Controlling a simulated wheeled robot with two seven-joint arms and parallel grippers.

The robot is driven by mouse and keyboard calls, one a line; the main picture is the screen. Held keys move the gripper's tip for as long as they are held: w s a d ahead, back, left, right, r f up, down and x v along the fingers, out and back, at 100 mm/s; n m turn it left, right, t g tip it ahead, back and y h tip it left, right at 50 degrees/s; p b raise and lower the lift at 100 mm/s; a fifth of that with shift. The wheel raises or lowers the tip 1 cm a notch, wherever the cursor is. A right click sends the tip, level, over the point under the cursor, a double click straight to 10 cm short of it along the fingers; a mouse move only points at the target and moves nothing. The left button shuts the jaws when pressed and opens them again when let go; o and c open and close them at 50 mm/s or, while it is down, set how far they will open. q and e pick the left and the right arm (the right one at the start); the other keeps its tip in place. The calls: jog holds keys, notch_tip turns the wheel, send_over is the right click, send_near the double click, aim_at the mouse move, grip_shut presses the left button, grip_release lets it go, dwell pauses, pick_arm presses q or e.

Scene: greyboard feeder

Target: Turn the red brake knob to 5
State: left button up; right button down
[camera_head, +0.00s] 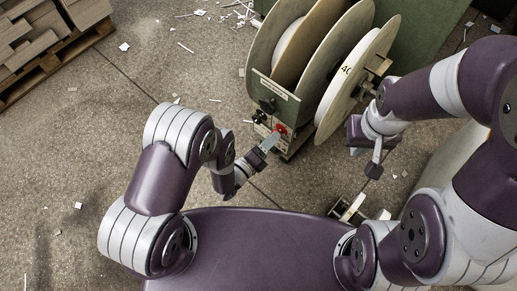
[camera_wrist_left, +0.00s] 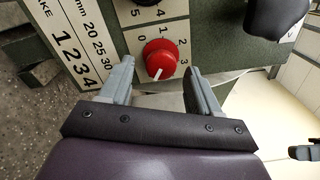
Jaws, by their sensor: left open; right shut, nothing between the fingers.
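The red brake knob (camera_head: 281,129) is on the lower front panel of the green feeder (camera_head: 262,88). In the left wrist view the red knob (camera_wrist_left: 160,57) has a white pointer toward the bottom, slightly left. Dial figures 0, 1, 2 and 3 show around its upper and right sides; the figure at the pointer cannot be read. My left gripper (camera_head: 270,143) is open in front of the panel. Its fingertips (camera_wrist_left: 158,72) stand left and right of the knob, with gaps on both sides. My right gripper (camera_head: 375,169) is shut and empty, right of the feeder.
A black knob (camera_head: 267,105) sits above the red one on the panel. A large reel disc (camera_head: 350,80) stands right of the panel, near my right arm. A pallet of boards (camera_head: 45,45) is at the far left. Paper scraps lie on the otherwise open floor.

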pick_arm(q)
jog(key=p+v, duration=0.2)
jog(key=v, duration=0.8)
jog(key=shift+s+a, duration=0.15)
jog(key=shift+s, duration=0.1)
